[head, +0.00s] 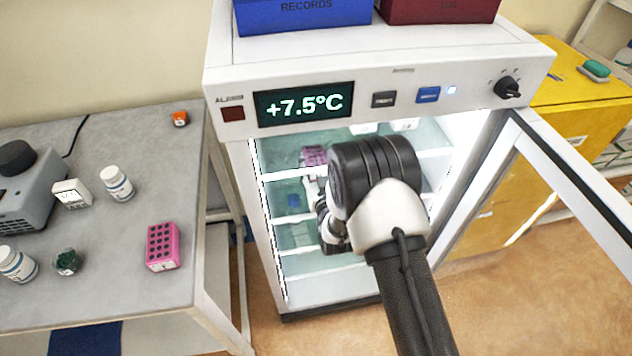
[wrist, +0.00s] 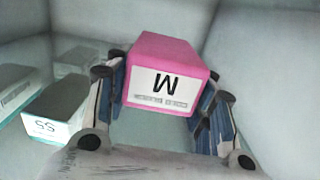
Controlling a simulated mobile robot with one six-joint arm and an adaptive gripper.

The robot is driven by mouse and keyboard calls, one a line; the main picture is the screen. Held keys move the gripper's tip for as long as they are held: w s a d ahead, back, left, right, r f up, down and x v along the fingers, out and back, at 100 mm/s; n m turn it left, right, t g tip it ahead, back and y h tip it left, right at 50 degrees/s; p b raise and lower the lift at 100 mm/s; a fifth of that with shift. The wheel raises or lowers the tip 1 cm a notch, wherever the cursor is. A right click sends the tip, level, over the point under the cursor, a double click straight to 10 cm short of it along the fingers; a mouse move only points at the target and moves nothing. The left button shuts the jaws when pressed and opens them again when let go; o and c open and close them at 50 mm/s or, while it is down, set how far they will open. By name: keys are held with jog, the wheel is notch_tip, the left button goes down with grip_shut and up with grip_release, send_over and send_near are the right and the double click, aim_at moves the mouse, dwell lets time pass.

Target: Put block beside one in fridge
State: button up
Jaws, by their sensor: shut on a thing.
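The pink block (wrist: 172,52) with a white label bearing a large letter is between the fingers of my gripper (wrist: 165,88) in the wrist view. My gripper is shut on it. In the head view a pink block (head: 314,156) shows inside the open fridge (head: 380,80), at an upper shelf, and my arm hides part of it. A second pink block (head: 163,246) with rows of holes stands on the grey table. In the wrist view a pale block (wrist: 45,128) labelled "SS" sits left of my gripper, apart from the held block. Whether the held block touches the shelf is unclear.
The fridge door (head: 575,185) stands open to the right. More pale boxes (wrist: 76,58) stand behind on the left in the wrist view. Bottles (head: 117,183) and a grey device (head: 28,190) stand on the table.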

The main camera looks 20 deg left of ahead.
notch_tip(320, 180, down, 4)
jog(key=shift+r+b, duration=0.25)
jog(key=shift+b, duration=0.35)
notch_tip(320, 180, down, 4)
jog(key=shift+r+b, duration=0.25)
jog(key=shift+b, duration=0.65)
jog(key=shift+w+a+f, duration=0.1)
jog(key=shift+w+a, duration=0.05)
jog(key=shift+w, duration=0.05)
jog(key=o, duration=0.9)
jog(key=shift+f, duration=0.1)
jog(key=shift+c, duration=0.2)
jog(key=o, duration=0.5)
